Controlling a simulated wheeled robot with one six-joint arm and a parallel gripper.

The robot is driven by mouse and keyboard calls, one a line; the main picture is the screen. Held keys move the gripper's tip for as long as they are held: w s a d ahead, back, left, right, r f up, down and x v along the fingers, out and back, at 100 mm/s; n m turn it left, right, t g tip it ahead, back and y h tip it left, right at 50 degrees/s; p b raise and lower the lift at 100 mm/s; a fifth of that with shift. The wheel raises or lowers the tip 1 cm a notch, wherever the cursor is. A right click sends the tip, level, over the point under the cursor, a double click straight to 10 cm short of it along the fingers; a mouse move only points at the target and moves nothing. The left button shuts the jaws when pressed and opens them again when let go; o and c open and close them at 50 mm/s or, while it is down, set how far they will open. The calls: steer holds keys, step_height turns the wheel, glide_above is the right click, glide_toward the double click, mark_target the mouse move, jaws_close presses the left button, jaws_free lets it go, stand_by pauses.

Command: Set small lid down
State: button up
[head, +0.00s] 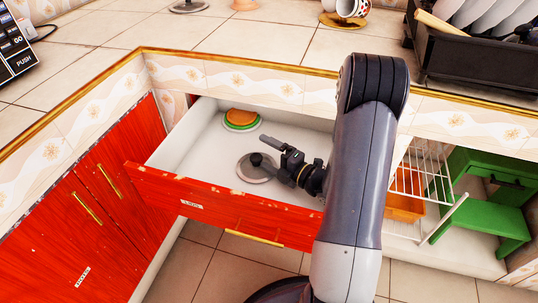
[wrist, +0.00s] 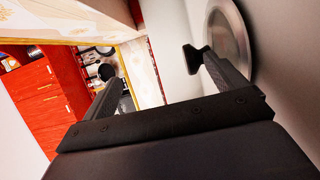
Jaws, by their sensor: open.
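A round grey metal lid with a black knob (head: 241,174) lies knob up on the white floor of the open drawer. It also shows in the wrist view (wrist: 236,36) at the upper right, its knob by the tip of one finger. My gripper (head: 267,152) is inside the drawer at the lid's right side, fingers pointing left. In the wrist view my gripper (wrist: 158,78) has its fingers spread, with nothing held between them. I cannot tell whether the near finger touches the knob.
The red-fronted drawer (head: 215,205) stands pulled out under the tiled counter (head: 262,45). An orange and green round item (head: 241,119) lies at its back. Bare drawer floor lies left of the lid. A dish rack (head: 475,50) stands on the counter, a wire rack (head: 420,185) below.

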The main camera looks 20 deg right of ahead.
step_height(320, 180, up, 10)
steer(key=p, duration=0.2)
steer(key=shift+p, duration=0.3)
steer(key=shift+c, duration=0.3)
jaws_close()
stand_by(0.9)
steer(key=shift+r, duration=0.1)
